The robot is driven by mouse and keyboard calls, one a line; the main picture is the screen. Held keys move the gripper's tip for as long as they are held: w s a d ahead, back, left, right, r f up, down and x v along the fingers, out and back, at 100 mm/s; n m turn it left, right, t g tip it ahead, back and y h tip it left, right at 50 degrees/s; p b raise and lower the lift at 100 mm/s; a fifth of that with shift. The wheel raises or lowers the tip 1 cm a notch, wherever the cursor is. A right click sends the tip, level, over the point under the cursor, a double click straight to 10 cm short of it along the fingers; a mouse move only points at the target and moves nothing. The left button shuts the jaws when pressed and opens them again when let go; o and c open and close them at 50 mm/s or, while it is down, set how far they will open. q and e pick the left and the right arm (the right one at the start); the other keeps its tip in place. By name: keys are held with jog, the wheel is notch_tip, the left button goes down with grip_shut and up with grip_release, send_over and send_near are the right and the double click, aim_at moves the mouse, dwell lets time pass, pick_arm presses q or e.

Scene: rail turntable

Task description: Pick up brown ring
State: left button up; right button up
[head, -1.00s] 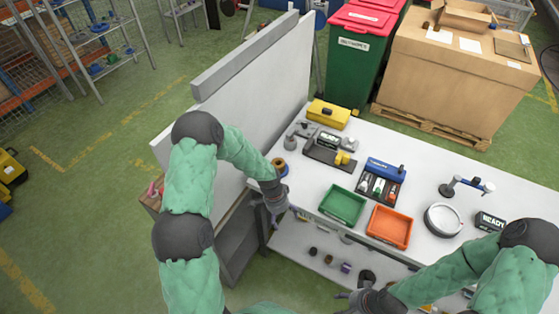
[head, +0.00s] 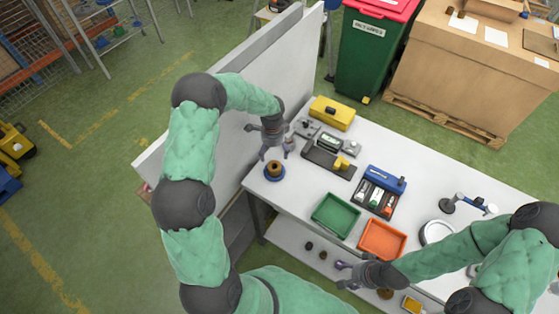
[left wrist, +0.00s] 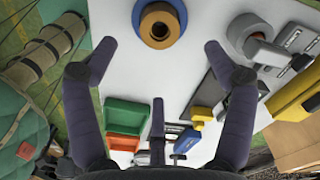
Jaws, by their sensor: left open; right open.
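A brown ring (head: 274,166) sits on a blue round base (head: 275,175) near the left end of the white table. In the left wrist view the brown ring (left wrist: 160,24) with its dark centre lies on the blue base (left wrist: 181,17) at the top, beyond my fingertips. My left gripper (head: 276,152) is above the table, just behind and over the ring; its spread fingers (left wrist: 158,58) are open and empty, apart from the ring. My right gripper (head: 343,276) is open and low at the table's front side, far from this ring.
A green tray (head: 336,232) and an orange tray (head: 383,256) stand along the front edge. A black holder with a yellow part (head: 341,163), a yellow box (head: 331,113) and a blue-handled tool rack (head: 384,180) stand behind. A grey-white panel (head: 240,100) rises at left.

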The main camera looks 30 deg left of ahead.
aim_at(274, 166)
pick_arm(q)
notch_tip(274, 166, down, 11)
jog(key=shift+r+p, duration=0.15)
jog(key=shift+p, duration=0.4)
jog(key=c, duration=1.7)
